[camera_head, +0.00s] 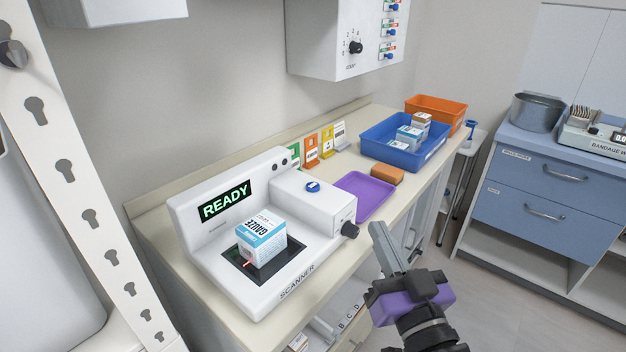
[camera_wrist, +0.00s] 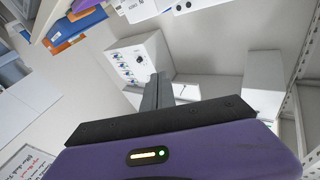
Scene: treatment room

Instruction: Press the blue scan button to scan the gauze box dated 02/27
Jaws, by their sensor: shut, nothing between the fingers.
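The white scanner (camera_head: 210,265) stands on the counter, its screen (camera_head: 226,201) reading READY in green. The blue scan button (camera_head: 312,186) sits on top of the scanner's raised right block. A white and blue gauze box (camera_head: 262,240) stands tilted toward the camera on the scanner's dark window, with a small red light mark at its lower edge; its date is too small to read. My gripper (camera_head: 385,232) is shut and empty, in front of the counter to the right of the scanner, apart from the button. In the wrist view my gripper fingers (camera_wrist: 158,92) are together.
A purple tray (camera_head: 366,196) and an orange-brown block (camera_head: 387,174) lie right of the scanner. A blue bin (camera_head: 405,137) with several boxes and an orange bin (camera_head: 437,108) stand farther back. A wall cabinet (camera_head: 340,40) hangs above.

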